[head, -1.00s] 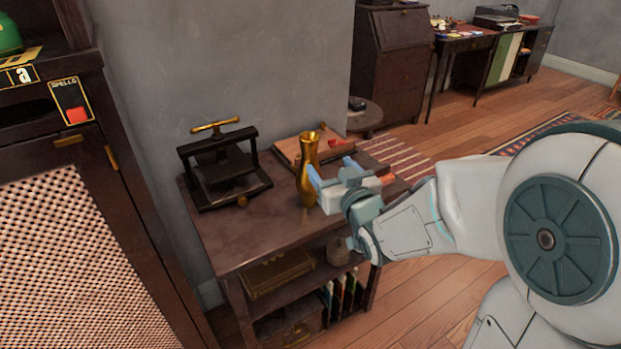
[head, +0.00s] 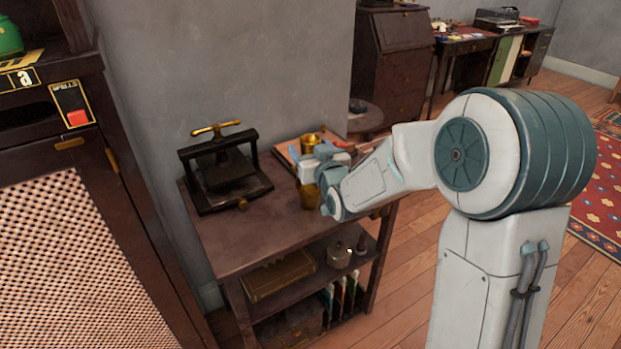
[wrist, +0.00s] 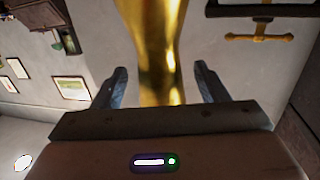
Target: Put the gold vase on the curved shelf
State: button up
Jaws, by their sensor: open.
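The gold vase (head: 309,197) stands upright on the dark wooden cabinet top (head: 235,235), near its right side. Its rim and lower body show in the head view, and my gripper (head: 314,162) hides its middle. In the wrist view, the vase (wrist: 155,45) rises between the two fingertips of my gripper (wrist: 160,82). The fingers are spread on either side of it, with a visible gap on the right; the jaws are open. I cannot make out a curved shelf in these views.
A black book press (head: 225,175) stands left of the vase. A wooden board (head: 287,153) with a red item lies behind it. Lower shelves hold a box (head: 278,275), a small pot (head: 339,253) and upright books. A tall cabinet (head: 75,215) stands at left. The front left top is clear.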

jog(key=shift+w+a, duration=0.15)
jog(key=shift+w, duration=0.2)
jog(key=shift+c, duration=0.4)
grip_shut()
jog(key=shift+r, duration=0.15)
